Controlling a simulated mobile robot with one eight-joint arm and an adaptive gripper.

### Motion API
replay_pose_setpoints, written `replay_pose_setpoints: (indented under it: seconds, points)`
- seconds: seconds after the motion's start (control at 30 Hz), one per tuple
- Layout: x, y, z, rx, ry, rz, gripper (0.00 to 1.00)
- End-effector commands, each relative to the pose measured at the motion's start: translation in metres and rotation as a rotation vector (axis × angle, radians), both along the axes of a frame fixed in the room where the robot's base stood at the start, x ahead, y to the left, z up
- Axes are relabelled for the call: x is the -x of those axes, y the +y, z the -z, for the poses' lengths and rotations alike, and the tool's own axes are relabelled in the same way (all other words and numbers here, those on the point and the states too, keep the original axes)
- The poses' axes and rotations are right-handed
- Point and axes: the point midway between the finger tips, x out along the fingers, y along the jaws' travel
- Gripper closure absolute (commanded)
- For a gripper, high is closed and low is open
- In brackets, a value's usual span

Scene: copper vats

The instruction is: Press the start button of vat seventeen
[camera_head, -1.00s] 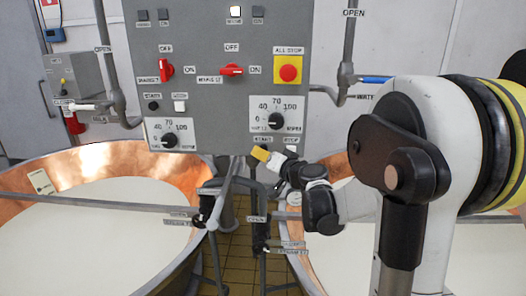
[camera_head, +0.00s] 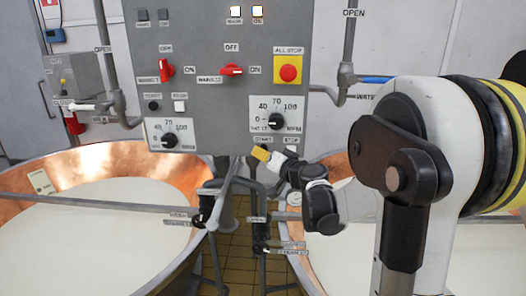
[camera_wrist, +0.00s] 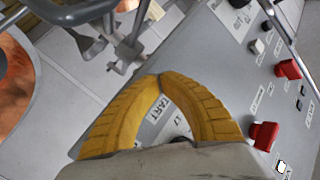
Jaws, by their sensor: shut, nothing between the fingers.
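The grey control panel (camera_head: 205,100) hangs between two copper vats. At its lower right, under the right-hand dial (camera_head: 275,121), are START and STOP labels. My gripper (camera_head: 260,153) has its yellow fingertips at the panel's lower edge, just below the START label. The start button itself is hidden behind the fingers; I cannot tell whether they touch it. A pale stop button (camera_head: 291,149) sits to the right. In the wrist view my fingers (camera_wrist: 160,78) meet at their tips, empty, with START lettering (camera_wrist: 157,108) between them. Two lamps (camera_head: 236,11) (camera_head: 257,11) at the panel's upper right are lit.
The panel also has a red right-hand switch (camera_head: 231,71), a red left-hand switch (camera_head: 165,70) and a red all-stop button (camera_head: 288,72). Pipes and valves (camera_head: 262,215) stand below it. The left copper vat (camera_head: 120,165) holds white liquid.

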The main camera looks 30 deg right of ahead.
Motion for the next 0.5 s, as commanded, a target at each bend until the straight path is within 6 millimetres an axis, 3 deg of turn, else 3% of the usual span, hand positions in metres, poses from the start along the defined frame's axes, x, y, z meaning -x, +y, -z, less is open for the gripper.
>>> replay_pose_setpoints:
  seconds: [0.5]
  points:
    - [0.0105, 0.0071, 0.0004, 0.000, 0.000, 0.000, 1.00]
